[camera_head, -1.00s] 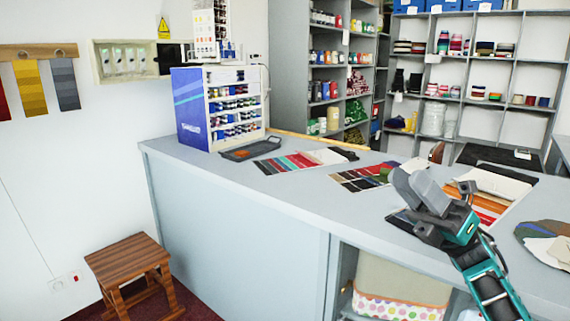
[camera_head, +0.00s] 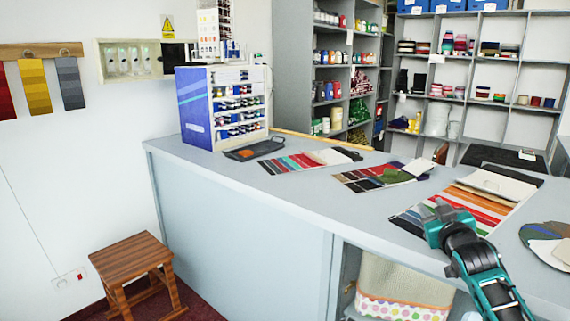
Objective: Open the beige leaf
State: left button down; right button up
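A beige leaf (camera_head: 497,183) lies at the far end of the striped swatch card (camera_head: 478,204) on the right part of the counter. Red, orange and dark stripes show on the near side of the card. My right gripper (camera_head: 440,209) is over the near edge of this card, short of the beige leaf and apart from it in the picture. Its fingers point away from me and are mostly hidden by its own body, so its opening does not show. My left gripper is not in view.
Two more swatch cards (camera_head: 290,164) (camera_head: 378,179) lie farther left on the grey counter (camera_head: 300,203). A dark tray (camera_head: 254,149) and a thread cabinet (camera_head: 195,112) stand at its far left. Round-edged samples (camera_head: 545,240) lie at right. A wooden stool (camera_head: 133,262) stands on the floor.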

jog(key=s+a+f+g+y, duration=0.1)
jog(key=s+a+f, duration=0.3)
jog(key=s+f, duration=0.4)
jog(key=s+a+f+g+y, duration=0.1)
jog(key=s+a+f+g, duration=0.1)
jog(key=s+a+f, duration=0.3)
jog(key=s+a+f+g+y, duration=0.1)
jog(key=s+a+f, duration=0.3)
jog(key=s+f, duration=0.9)
jog(key=shift+s+a+g+y, duration=0.3)
jog(key=shift+s+a+g, duration=0.1)
jog(key=shift+g, duration=1.1)
jog(key=s+a+f, duration=0.1)
jog(key=s, duration=0.2)
jog(key=s+a, duration=0.1)
jog(key=s, duration=0.3)
jog(key=s+a+f, duration=0.1)
jog(key=s, duration=0.2)
jog(key=shift+s+f, duration=0.2)
jog(key=shift+f, duration=0.1)
jog(key=shift+w, duration=0.1)
